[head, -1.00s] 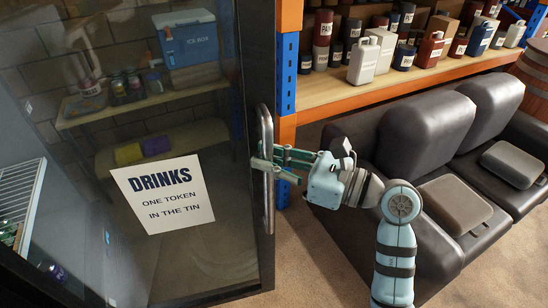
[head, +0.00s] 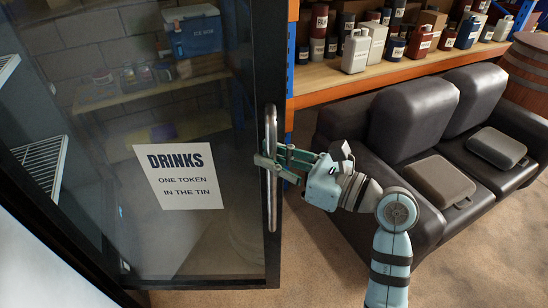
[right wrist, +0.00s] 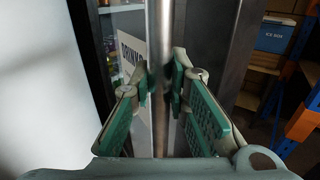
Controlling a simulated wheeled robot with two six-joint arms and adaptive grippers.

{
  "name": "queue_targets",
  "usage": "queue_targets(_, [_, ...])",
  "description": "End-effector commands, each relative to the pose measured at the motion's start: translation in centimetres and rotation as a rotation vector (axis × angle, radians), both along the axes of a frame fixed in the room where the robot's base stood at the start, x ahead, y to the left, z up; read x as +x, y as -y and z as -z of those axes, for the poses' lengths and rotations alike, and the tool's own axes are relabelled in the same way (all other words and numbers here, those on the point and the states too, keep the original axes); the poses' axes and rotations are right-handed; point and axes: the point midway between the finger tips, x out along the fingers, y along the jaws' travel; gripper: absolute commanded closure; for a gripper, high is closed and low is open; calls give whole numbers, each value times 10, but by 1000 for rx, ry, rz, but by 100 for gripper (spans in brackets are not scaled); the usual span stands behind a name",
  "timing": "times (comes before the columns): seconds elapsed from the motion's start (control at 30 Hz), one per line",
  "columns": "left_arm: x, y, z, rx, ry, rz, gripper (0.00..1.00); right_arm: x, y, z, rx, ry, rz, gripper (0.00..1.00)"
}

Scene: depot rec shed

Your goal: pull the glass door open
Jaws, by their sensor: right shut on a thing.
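The glass door (head: 110,130) has a dark frame and carries a white DRINKS sign (head: 180,176). It stands swung out at an angle, with carpet visible below its bottom edge. Its upright metal handle (head: 271,205) is on the frame's right side. My right gripper (head: 268,163) reaches in from the right and is shut around the handle at mid height. In the right wrist view the handle bar (right wrist: 159,40) runs upright between the green-padded fingers (right wrist: 164,88). My left gripper is not in view.
A wire rack (head: 42,165) shows at the left. Through the glass I see a blue ice box (head: 193,32) on a shelf. A dark sofa (head: 405,120) stands right of my arm, below a shelf board (head: 345,80) with canisters. Carpet (head: 480,260) is clear at lower right.

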Motion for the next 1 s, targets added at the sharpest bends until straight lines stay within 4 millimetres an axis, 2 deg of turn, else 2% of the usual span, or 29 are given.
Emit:
queue_targets(0.07, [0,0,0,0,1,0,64,0,0,-3,6,5,0,100])
queue_targets(0.1, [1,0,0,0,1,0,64,0,1,-3,6,5,1,81])
queue_targets(0.2, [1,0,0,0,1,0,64,0,1,-2,4,3,1,65])
queue_targets(0.23, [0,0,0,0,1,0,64,0,1,-2,4,3,1,64])
queue_targets(0.57, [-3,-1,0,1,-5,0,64,-1,4,0,-1,0,2,64])
queue_targets(0.67, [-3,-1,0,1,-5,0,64,-8,16,1,-5,0,4,64])
queue_targets(0.9, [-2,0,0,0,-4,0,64,-43,69,3,-12,1,2,64])
queue_targets(1.0, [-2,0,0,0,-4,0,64,-54,86,2,-9,1,1,64])
